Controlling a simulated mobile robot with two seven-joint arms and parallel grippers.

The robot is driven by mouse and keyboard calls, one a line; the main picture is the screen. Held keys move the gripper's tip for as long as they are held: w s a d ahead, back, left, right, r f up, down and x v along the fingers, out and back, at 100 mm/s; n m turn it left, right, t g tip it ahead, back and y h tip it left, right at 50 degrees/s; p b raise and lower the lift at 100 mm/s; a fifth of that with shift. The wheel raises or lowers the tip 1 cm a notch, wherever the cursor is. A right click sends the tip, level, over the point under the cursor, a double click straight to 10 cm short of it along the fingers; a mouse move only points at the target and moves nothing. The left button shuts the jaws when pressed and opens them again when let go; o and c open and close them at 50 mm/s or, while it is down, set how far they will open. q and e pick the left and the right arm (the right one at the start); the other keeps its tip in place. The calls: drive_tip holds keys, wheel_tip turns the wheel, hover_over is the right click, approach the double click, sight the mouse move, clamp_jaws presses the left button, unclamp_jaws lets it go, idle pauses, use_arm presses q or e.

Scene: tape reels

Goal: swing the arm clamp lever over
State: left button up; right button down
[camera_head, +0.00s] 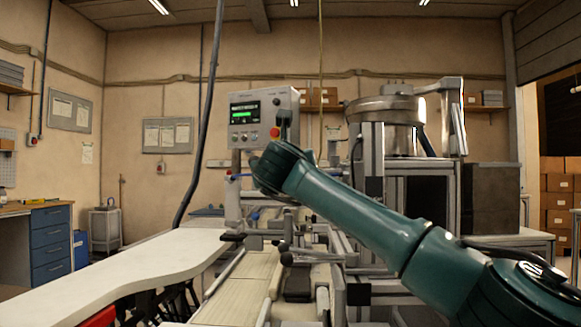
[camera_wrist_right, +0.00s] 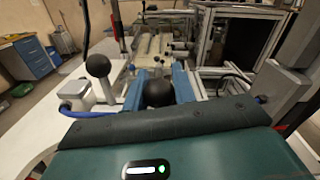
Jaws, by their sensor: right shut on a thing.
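In the right wrist view, my right gripper (camera_wrist_right: 158,84) has its two blue fingers on either side of a black ball knob (camera_wrist_right: 159,94), shut on it. I take this knob to be the end of the arm clamp lever; its stem is hidden below the ball and behind my wrist housing. A second black ball knob (camera_wrist_right: 98,66) stands upright on a stem to the left, apart from the fingers. In the head view, my teal right arm reaches in from the lower right to the machine, and its links hide the gripper and the held knob. My left gripper is in neither view.
A control box (camera_head: 262,117) with a green screen and red button stands close behind my arm. A metal bowl (camera_head: 385,110) is to its right. Smaller black-knobbed levers (camera_head: 287,259) sit lower by the conveyor. A white curved tabletop (camera_head: 130,275) lies clear at left.

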drive_tip(key=shift+a+f, duration=0.1)
idle(0.3)
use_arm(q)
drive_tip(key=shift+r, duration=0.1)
use_arm(e)
drive_tip(key=c, duration=1.1)
unclamp_jaws()
drive_tip(key=shift+c, duration=0.2)
drive_tip(key=shift+s+b, duration=0.4)
drive_tip(key=shift+s, duration=0.15)
use_arm(q)
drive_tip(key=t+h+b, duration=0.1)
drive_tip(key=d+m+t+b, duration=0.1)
drive_tip(key=b, duration=0.1)
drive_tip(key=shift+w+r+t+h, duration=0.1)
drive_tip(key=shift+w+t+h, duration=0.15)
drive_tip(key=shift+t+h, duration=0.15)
use_arm(e)
drive_tip(key=s, duration=1.2)
drive_tip(key=shift+d, duration=0.3)
